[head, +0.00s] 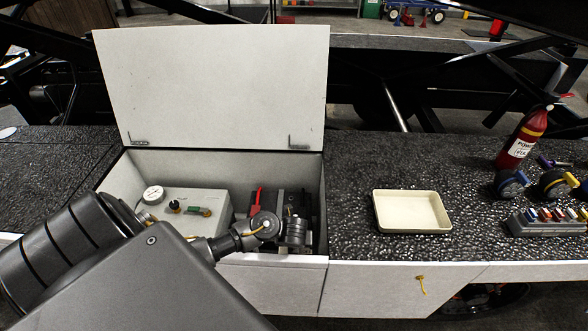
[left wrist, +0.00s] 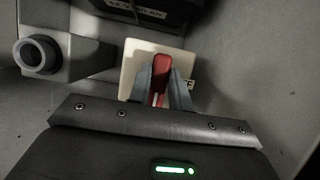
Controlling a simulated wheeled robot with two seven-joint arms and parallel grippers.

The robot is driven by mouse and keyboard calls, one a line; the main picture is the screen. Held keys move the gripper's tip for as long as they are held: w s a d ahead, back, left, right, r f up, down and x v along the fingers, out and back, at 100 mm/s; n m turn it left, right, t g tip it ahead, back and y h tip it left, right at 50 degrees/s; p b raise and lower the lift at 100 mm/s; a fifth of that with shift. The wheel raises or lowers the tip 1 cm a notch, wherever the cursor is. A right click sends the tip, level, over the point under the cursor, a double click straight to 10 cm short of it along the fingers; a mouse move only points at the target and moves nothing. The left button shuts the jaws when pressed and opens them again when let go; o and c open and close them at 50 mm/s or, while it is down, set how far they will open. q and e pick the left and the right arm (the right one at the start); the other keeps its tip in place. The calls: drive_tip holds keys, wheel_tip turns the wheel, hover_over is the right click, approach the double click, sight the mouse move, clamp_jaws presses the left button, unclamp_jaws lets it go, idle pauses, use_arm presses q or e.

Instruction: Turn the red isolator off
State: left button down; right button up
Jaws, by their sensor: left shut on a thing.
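The red isolator handle (left wrist: 161,66) stands over a cream square plate (left wrist: 133,68) in the left wrist view. My left gripper (left wrist: 161,92) is shut on this handle, with one grey finger on each side of it. In the head view my left arm reaches from the lower left into the open white box, and the gripper (head: 292,232) is low at the box's right side. Its fingertips and the held handle cannot be made out there. A red upright part (head: 257,197) shows just left of it; I cannot tell whether it is the same handle. My right gripper is not in view.
The white box has a raised lid (head: 212,85). Inside are a round gauge (head: 153,195), a pale panel with knobs (head: 198,201) and dark equipment. A cream tray (head: 411,211), a fire extinguisher (head: 521,140) and a fuse block (head: 547,221) stand right of the box.

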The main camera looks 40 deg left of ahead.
use_arm(q)
drive_tip(key=n+p, duration=0.1)
drive_tip(key=n+g+p, duration=0.1)
drive_tip(key=n, duration=0.1)
drive_tip(key=n+y+p, duration=0.1)
drive_tip(key=p, duration=0.1)
drive_tip(key=shift+r+n, duration=0.25)
drive_tip(key=shift+n, duration=0.05)
drive_tip(key=n+g+p, duration=0.1)
drive_tip(key=n+p, duration=0.1)
drive_tip(key=n+g+p, duration=0.1)
drive_tip(key=n+p, duration=0.1)
drive_tip(key=n, duration=0.1)
drive_tip(key=shift+s+y, duration=0.15)
drive_tip(key=shift+y, duration=0.25)
drive_tip(key=n+g+p, duration=0.1)
drive_tip(key=n+p, duration=0.1)
drive_tip(key=n, duration=0.2)
drive_tip(key=shift+f+g, duration=0.1)
drive_tip(key=shift+g, duration=0.3)
drive_tip(key=n+g+p, duration=0.1)
drive_tip(key=n, duration=0.1)
drive_tip(key=shift+s+f+n+h, duration=0.1)
drive_tip(key=shift+n+h, duration=0.2)
drive_tip(key=shift+n, duration=0.1)
drive_tip(key=shift+n+g, duration=0.3)
drive_tip(key=shift+n, duration=0.5)
drive_tip(key=c, duration=1.3)
unclamp_jaws()
drive_tip(key=shift+h, duration=0.3)
